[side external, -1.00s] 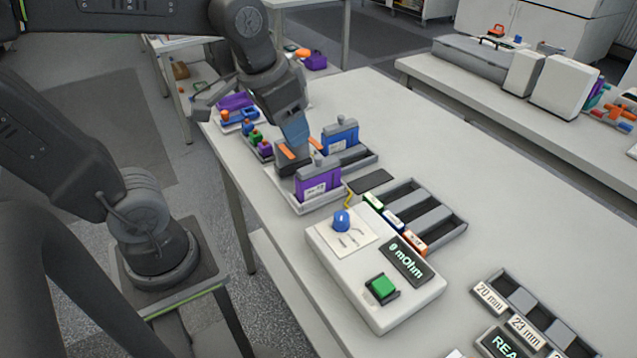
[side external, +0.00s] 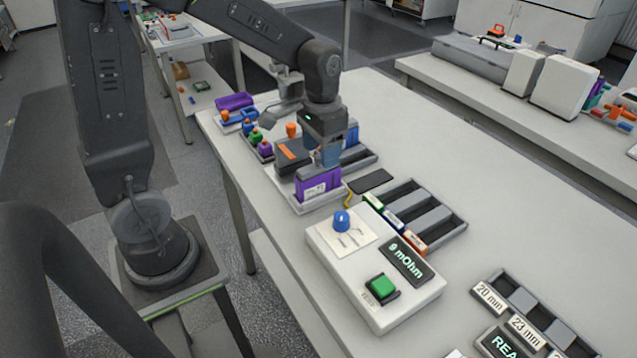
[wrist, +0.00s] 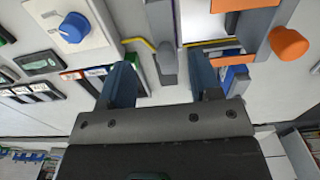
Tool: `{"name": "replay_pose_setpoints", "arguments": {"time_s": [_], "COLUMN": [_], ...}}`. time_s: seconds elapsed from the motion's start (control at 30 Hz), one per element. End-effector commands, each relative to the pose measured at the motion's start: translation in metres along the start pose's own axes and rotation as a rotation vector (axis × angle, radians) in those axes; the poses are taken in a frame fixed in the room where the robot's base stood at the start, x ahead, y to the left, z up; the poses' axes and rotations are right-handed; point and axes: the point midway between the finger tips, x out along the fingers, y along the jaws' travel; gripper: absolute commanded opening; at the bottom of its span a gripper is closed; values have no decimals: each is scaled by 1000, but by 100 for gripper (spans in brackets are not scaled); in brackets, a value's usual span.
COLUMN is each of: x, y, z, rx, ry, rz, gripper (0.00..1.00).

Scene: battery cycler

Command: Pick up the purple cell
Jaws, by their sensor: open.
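The purple cell (side external: 317,186) is a block with a white label, upright in a grey-white tray at the table's left side in the side external view. My gripper (side external: 328,160) points down directly over its top, very close to it. I cannot tell whether they touch. In the wrist view the blue fingers of my gripper (wrist: 163,85) are apart, with a grey upright piece between them. The purple cell's body is not clearly recognisable there.
A blue cell (side external: 352,134) stands just behind my gripper. A dark block with an orange strip (side external: 292,151) is to its left. The meter box (side external: 375,290) with a blue knob (side external: 341,220) is in front, beside a grey slotted rack (side external: 432,215).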

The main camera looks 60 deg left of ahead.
Motion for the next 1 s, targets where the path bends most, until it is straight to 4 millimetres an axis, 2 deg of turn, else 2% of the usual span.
{"name": "replay_pose_setpoints", "arguments": {"time_s": [0.17, 0.5, 0.8, 1.0], "x": [11, 55, 60, 59], "y": [-1, -6, -6, -6], "z": [1, 5, 4, 4], "rx": [-1, -1, -1, -1], "ry": [-2, -2, 0, 1], "rz": [0, 0, -1, -1], "gripper": [57, 57, 57, 39]}}
